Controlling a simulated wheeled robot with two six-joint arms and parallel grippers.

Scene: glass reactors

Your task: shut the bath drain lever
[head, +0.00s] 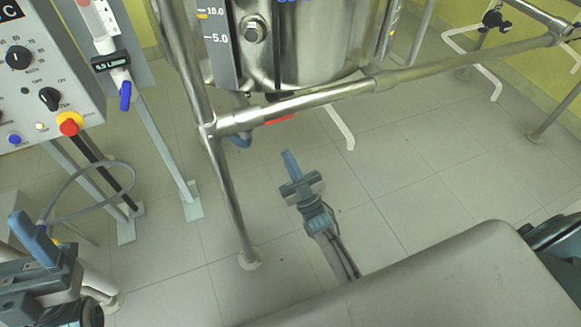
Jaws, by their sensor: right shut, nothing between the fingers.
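The steel bath (295,45) hangs at the top middle of the head view, with a level scale on its left side. A small red bar (279,119), which looks like the drain lever, shows below the bath, just under the steel rail and partly hidden by it. My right gripper (290,158) is shut and empty, with its blue fingers pointing up the picture, below the red bar and apart from it in the picture. My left gripper (34,237) is at the lower left, far from the bath; its jaw gap cannot be made out.
A steel frame rail (320,98) crosses in front of the bath, and its upright post (228,195) stands left of my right gripper. A control panel (45,70) with knobs and a red button is at the left. The tiled floor (430,190) at the right is mostly clear.

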